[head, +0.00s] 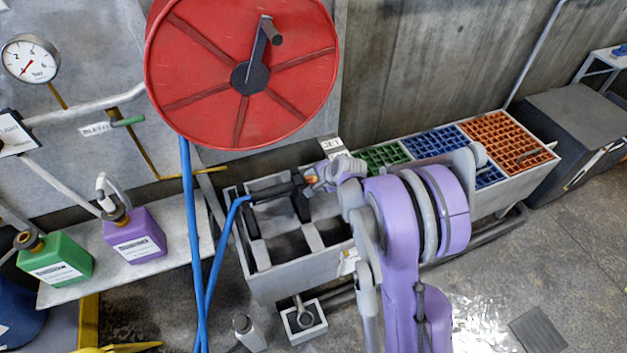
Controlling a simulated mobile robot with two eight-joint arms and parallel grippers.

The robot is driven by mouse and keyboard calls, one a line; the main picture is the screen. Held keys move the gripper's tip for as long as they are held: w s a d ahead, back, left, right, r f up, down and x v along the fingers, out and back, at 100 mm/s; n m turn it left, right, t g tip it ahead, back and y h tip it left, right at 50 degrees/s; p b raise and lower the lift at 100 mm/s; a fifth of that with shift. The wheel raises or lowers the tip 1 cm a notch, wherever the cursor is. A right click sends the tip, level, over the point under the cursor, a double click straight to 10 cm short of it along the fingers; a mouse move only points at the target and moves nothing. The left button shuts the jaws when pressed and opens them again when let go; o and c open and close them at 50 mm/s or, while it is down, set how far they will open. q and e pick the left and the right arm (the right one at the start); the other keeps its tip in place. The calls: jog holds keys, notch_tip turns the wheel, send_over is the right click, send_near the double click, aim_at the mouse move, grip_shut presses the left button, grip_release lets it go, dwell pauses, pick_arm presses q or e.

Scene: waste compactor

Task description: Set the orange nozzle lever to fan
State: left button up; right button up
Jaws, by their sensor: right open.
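The spray nozzle is a dark lance (272,191) lying across the top of a grey trough, with a blue hose running to its left end. A small orange patch, which looks like the nozzle lever (311,181), shows at its right end. My right gripper (318,177) is open right at this lever and hides most of it. I cannot tell whether the fingers touch it, or which way the lever points. A sign reading JET (332,146) stands behind the gripper. A pale label (348,262) on the trough's front is partly hidden by my arm. My left gripper is out of view.
The grey trough (290,285) has empty bays and green, blue and orange grates (506,142). A red hose reel (240,75) hangs above on the left. Green (58,262) and purple (135,238) jugs stand on a shelf. Floor at the right is mostly clear.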

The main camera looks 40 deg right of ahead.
grip_shut()
dwell(1.4)
